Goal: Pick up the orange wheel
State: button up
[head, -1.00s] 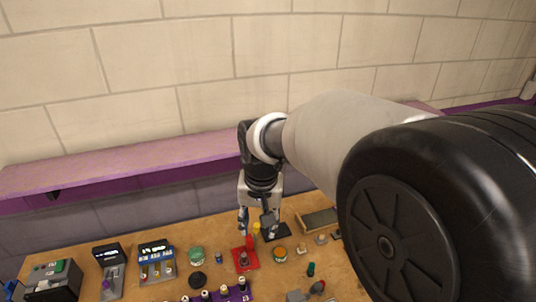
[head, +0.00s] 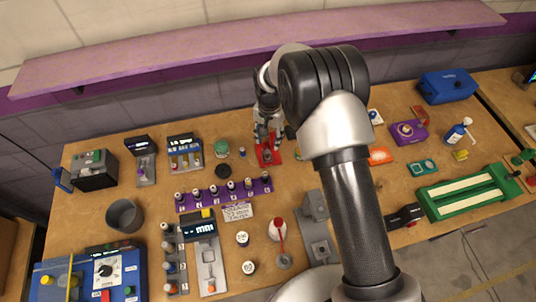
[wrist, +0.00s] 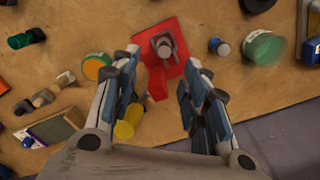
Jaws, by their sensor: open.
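My gripper (head: 267,138) is above the back of the workbench, over a red stand (head: 265,158). In the wrist view my gripper (wrist: 161,62) is open, with nothing held between its fingers. The red stand (wrist: 155,85) with a grey clamp-like part lies beyond and between the fingertips. A round orange-faced piece with a green rim (wrist: 97,66) lies just left of the left finger. It is the only round orange thing I make out near the gripper, and I cannot tell for sure that it is the orange wheel. My arm hides that area in the head view.
A yellow piece (wrist: 125,130) is by the left finger. A green round container (wrist: 264,47) stands to the right. In the head view, a purple rack (head: 224,193) with several knobs is in front, and a green track (head: 468,190) lies at right.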

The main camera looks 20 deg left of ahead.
aim_at(267, 151)
notch_tip(267, 151, down, 4)
jog(key=shift+f, duration=0.2)
jog(key=f, duration=0.3)
jog(key=f+b, duration=0.1)
jog(key=f, duration=0.1)
jog(key=shift+a+f, duration=0.1)
jog(key=shift+a, duration=0.25)
jog(key=shift+s, duration=0.1)
jog(key=shift+c, duration=0.4)
grip_shut()
